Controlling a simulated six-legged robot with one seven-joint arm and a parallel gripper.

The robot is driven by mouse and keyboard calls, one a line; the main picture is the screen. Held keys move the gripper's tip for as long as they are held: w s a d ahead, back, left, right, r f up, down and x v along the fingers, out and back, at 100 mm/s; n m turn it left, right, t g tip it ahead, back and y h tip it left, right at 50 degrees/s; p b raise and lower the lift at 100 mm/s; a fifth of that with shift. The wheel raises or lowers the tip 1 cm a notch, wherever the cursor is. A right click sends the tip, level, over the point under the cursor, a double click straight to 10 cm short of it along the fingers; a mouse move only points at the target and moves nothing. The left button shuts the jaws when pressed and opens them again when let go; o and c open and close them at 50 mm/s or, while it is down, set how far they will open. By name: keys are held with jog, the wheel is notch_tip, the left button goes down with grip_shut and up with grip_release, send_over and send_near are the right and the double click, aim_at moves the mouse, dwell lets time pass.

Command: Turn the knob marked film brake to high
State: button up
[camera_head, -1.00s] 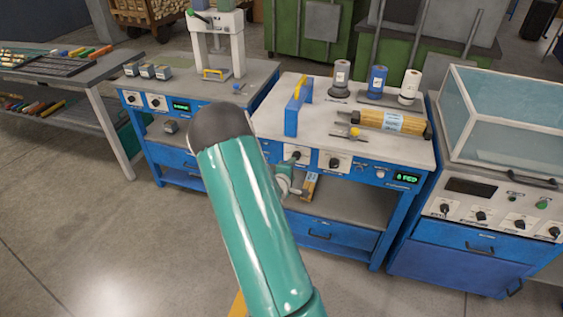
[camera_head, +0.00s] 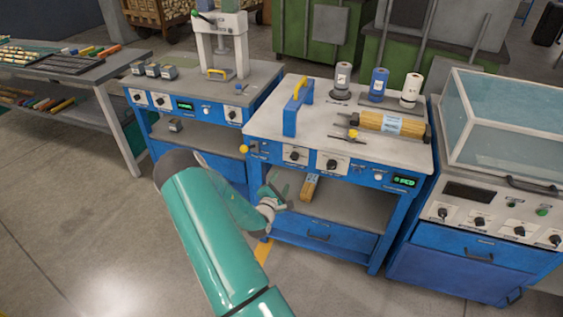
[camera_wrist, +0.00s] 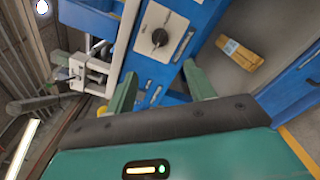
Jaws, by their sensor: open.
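The middle blue bench's front panel has two black knobs on white plates, a left knob (camera_head: 295,155) and a right knob (camera_head: 332,165). Their lettering is too small to read, so I cannot tell which is film brake. My gripper (camera_head: 274,197) is open and empty, below and left of these knobs, in front of the bench's open shelf. In the wrist view a black knob on a white plate (camera_wrist: 160,37) lies beyond my open gripper (camera_wrist: 160,88), apart from the fingers. I cannot tell for sure which knob this is.
A yellow knob (camera_head: 244,149) sticks out at the panel's left corner, and a green display (camera_head: 404,181) is at its right. A wrapped brown pack (camera_head: 310,188) lies on the shelf. Another bench (camera_head: 240,90) with knobs stands left, and a glass-covered machine (camera_head: 500,130) right.

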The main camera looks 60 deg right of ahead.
aim_at(294, 157)
jog(key=w+d, duration=0.2)
jog(key=d, duration=1.1)
jog(key=shift+d, duration=0.3)
jog(key=c, duration=1)
